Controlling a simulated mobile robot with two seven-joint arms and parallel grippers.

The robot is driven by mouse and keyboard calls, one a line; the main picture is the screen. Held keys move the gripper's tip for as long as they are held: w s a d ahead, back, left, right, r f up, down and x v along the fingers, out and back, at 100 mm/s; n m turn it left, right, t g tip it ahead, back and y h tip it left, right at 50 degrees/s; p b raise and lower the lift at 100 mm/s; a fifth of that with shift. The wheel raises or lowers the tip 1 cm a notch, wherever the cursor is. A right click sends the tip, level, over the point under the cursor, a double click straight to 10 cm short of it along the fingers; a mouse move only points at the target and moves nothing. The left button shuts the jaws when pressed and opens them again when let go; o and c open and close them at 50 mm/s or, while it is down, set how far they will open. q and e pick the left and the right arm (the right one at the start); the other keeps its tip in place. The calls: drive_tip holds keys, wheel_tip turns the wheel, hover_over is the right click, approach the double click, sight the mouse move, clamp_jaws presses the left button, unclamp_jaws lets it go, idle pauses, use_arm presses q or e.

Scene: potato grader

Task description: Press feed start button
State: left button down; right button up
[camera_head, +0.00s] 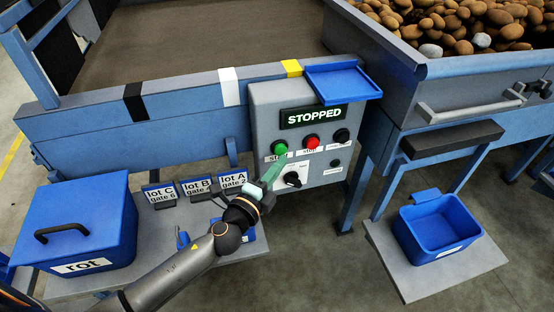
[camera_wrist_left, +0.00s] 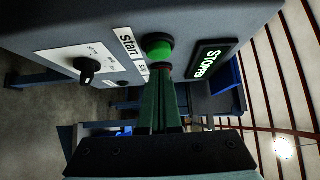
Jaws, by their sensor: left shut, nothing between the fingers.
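The green start button (camera_head: 280,147) is on the grey control panel (camera_head: 262,97), above a label reading Start. In the left wrist view the green button (camera_wrist_left: 157,47) is just beyond my fingertips. My left gripper (camera_head: 273,172) is shut and empty, its fingers pointing up at the panel just below the green button. The display (camera_head: 314,116) reads STOPPED. My right gripper is not in view.
A red button (camera_head: 312,141), a black knob (camera_head: 342,136) and a rotary selector (camera_head: 292,179) are on the same panel. A blue tray (camera_head: 343,84) juts out above it. A blue rot bin (camera_head: 75,222) and lot signs (camera_head: 196,188) stand at left. A blue crate (camera_head: 437,228) is at right.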

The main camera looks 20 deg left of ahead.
use_arm(q)
drive_tip(key=shift+w+a, duration=0.45)
drive_tip(key=shift+w, duration=0.15)
